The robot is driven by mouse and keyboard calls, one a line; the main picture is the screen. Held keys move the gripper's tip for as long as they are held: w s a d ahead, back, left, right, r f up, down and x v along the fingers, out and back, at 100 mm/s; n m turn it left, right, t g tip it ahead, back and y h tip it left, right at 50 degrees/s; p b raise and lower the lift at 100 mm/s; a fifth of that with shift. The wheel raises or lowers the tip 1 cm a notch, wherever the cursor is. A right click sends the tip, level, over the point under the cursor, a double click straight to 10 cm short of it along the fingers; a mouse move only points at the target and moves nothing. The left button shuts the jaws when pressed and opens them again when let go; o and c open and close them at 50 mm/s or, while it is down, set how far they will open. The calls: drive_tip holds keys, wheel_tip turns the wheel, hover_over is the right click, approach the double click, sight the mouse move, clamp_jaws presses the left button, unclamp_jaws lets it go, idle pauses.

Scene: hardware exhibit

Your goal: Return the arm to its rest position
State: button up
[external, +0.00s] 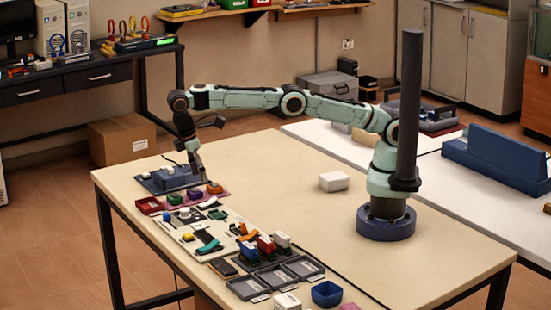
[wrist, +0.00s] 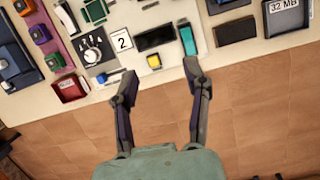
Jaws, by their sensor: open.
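My arm reaches left from its base across the cream table (external: 300,180), with its wrist bent downward over the table's far left side. My gripper (external: 203,178) hangs low near the pink mat with small coloured parts. In the wrist view my gripper (wrist: 161,72) has its two fingers spread wide with nothing between them. The height of the fingertips above the table is hard to tell.
A blue-grey fixture (external: 168,178), a red bin (external: 149,205), a white board with parts (external: 185,240) and grey trays (external: 272,278) line the table's left and front. A white box (external: 334,181) stands mid-table. Bare table surrounds it.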

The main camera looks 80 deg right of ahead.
drive_tip(key=s+d+r+m+t+y, duration=0.1)
drive_tip(key=s+d+r, duration=0.1)
drive_tip(key=d+r, duration=0.5)
drive_tip(key=s+d+r+m+t, duration=0.1)
drive_tip(key=s+d+r, duration=0.15)
drive_tip(key=r, duration=0.75)
drive_tip(key=s+d+r+m+y, duration=0.1)
drive_tip(key=s+d+r, duration=0.1)
drive_tip(key=s+d, duration=0.25)
drive_tip(key=s+d+r+m, duration=0.1)
drive_tip(key=s+d+r, duration=0.2)
drive_tip(key=s, duration=0.3)
drive_tip(key=s+d+f+m, duration=0.1)
drive_tip(key=s+f+m, duration=0.1)
drive_tip(key=s+f, duration=1.4)
drive_tip(key=s, duration=0.2)
drive_tip(key=shift+s+f+m+y, duration=0.15)
drive_tip(key=shift+s+m+y, duration=0.15)
drive_tip(key=shift+m+y, duration=0.1)
drive_tip(key=shift+o, duration=0.3)
